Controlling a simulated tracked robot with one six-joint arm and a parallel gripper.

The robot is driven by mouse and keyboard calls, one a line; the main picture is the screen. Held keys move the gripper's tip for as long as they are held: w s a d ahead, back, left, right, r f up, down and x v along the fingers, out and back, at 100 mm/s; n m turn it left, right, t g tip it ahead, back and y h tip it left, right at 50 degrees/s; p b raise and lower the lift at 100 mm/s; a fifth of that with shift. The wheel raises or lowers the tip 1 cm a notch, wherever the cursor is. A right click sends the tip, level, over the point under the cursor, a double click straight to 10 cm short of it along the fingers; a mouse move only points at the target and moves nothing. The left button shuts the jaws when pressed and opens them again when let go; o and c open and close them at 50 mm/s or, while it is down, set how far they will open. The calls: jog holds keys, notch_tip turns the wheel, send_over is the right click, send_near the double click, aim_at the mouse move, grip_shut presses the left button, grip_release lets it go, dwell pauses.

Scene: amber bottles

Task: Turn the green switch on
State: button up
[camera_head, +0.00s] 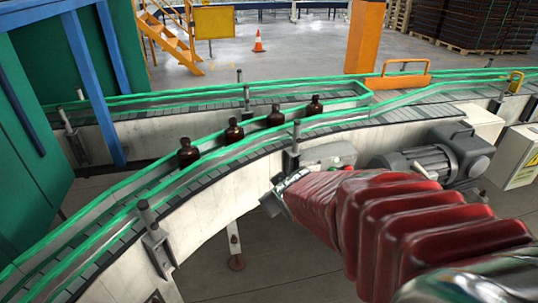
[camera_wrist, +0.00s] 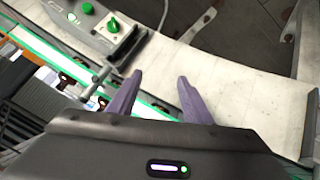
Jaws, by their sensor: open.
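A small control box (camera_wrist: 125,42) with a green switch knob (camera_wrist: 112,27) is fixed near the conveyor side, at the upper left of the wrist view. A second round green part (camera_wrist: 87,9) sits just beyond the knob. In the head view the box (camera_head: 328,154) is partly hidden behind my red-sleeved arm, and the switch cannot be made out clearly. My gripper (camera_wrist: 159,76) is open and empty, its two purple-grey fingers apart. It is to the right of and below the knob in the wrist view, not touching it. My gripper also shows in the head view (camera_head: 278,193).
Several amber bottles (camera_head: 234,131) stand on the curved conveyor (camera_head: 205,165) with green rails. A grey motor (camera_head: 430,163) is right of the box. A metal rail post (camera_wrist: 97,82) stands left of my fingers. An orange cone (camera_head: 258,42) is on the far floor.

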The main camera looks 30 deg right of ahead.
jog(key=w+d+f+n+t, duration=0.2)
jog(key=w+d+f, duration=0.1)
jog(key=d+f, duration=0.3)
jog(key=s+d+f+n+t+h, duration=0.1)
jog(key=s+d+f+t, duration=0.5)
jog(key=d, duration=0.4)
jog(key=shift+s+d+f+n, duration=0.3)
jog(key=shift+s+f, duration=0.25)
jog(key=shift+s, duration=0.4)
jog(key=shift+w, duration=0.1)
jog(key=x, duration=1.3)
jog(key=shift+w+d, duration=0.25)
jog(key=shift+w, duration=0.05)
